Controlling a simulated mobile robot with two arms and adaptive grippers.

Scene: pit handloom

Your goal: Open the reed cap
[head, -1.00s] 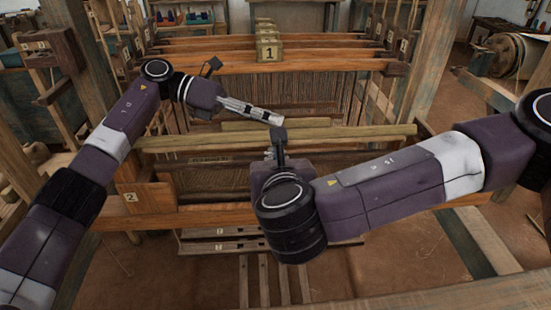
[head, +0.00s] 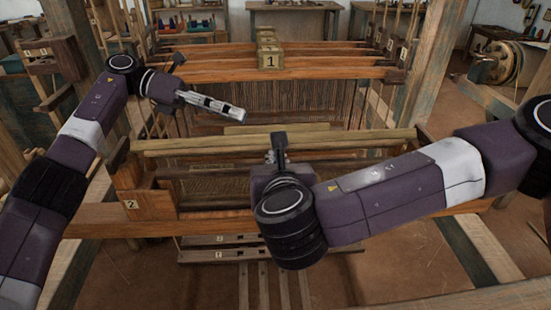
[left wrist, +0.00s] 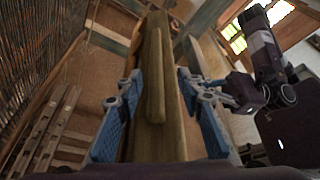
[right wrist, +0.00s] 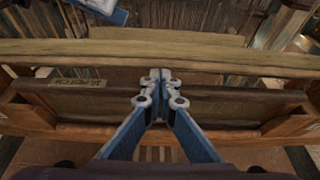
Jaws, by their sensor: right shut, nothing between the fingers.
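A long pale wooden bar, which looks like the reed cap (head: 350,139), lies across the loom. A narrower strip (head: 275,127) runs along its far side; in the left wrist view this strip (left wrist: 156,75) lies along the beam. My left gripper (head: 243,115) is above and behind the bar; its fingers (left wrist: 163,100) are open, one on each side of the beam in view, with no clear contact. My right gripper (head: 278,135) is shut and empty at the near side of the bar. In the right wrist view its tips (right wrist: 160,77) are just below the bar (right wrist: 220,52).
A small label (right wrist: 77,82) sits on the frame under the bar; I cannot read it. A block marked 2 (head: 131,204) is at the left end. Heddle frames with a block marked 1 (head: 270,60) stand behind. Treadles (head: 262,280) lie below.

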